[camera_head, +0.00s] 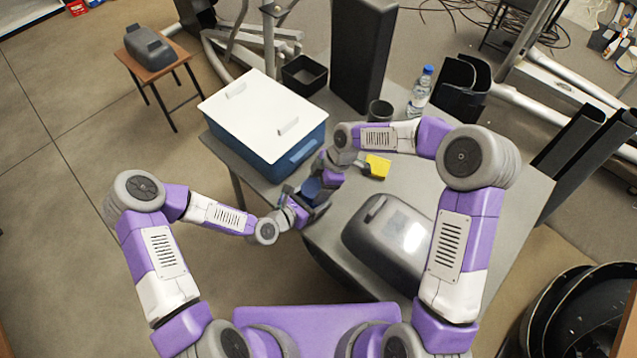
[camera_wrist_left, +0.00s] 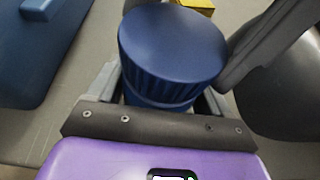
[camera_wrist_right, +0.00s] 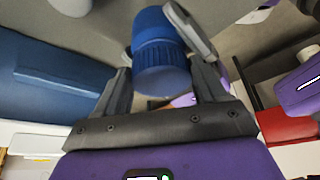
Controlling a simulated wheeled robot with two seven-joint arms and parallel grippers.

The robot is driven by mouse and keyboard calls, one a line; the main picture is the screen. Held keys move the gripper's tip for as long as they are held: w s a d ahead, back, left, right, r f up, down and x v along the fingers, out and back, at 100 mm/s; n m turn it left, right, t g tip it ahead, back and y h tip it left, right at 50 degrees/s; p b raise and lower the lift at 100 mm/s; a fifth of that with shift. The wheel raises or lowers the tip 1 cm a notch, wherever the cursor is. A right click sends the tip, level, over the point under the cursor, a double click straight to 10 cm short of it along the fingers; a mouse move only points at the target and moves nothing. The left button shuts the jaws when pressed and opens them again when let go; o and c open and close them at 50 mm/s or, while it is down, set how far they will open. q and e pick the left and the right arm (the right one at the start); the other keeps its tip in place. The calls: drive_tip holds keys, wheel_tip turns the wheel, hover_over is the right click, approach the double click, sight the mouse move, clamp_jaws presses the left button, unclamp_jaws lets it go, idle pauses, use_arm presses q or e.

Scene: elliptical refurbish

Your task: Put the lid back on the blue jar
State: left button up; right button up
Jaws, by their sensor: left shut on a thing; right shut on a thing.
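The blue jar (camera_head: 311,187) is held between my two grippers at the table's near left edge. In the left wrist view the dark blue lid (camera_wrist_left: 172,42), round with a ribbed rim, sits over the jar's body (camera_wrist_left: 158,98). My left gripper (camera_head: 304,200) is shut on the jar's body. My right gripper (camera_head: 322,181) is shut on the lid from the other side. In the right wrist view the lid (camera_wrist_right: 160,78) meets the body (camera_wrist_right: 150,22) with no clear gap. I cannot tell how tightly it sits.
A blue bin with a white lid (camera_head: 250,105) stands left of the grippers. A yellow block (camera_head: 378,166) lies beyond them. A grey rounded case (camera_head: 388,240) is close on the right. A dark cup (camera_head: 380,111) and a water bottle (camera_head: 420,92) stand farther back.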

drive_tip(key=shift+f, duration=0.2)
use_arm(q)
clamp_jaws()
use_arm(e)
drive_tip(key=m, duration=0.1)
drive_tip(key=m+t, duration=0.1)
drive_tip(key=m, duration=0.1)
drive_tip(key=shift+s, duration=0.25)
drive_tip(key=o, duration=1)
use_arm(q)
drive_tip(key=shift+w, duration=0.1)
use_arm(e)
drive_tip(key=shift+s+a, duration=0.1)
drive_tip(key=shift+s, duration=0.05)
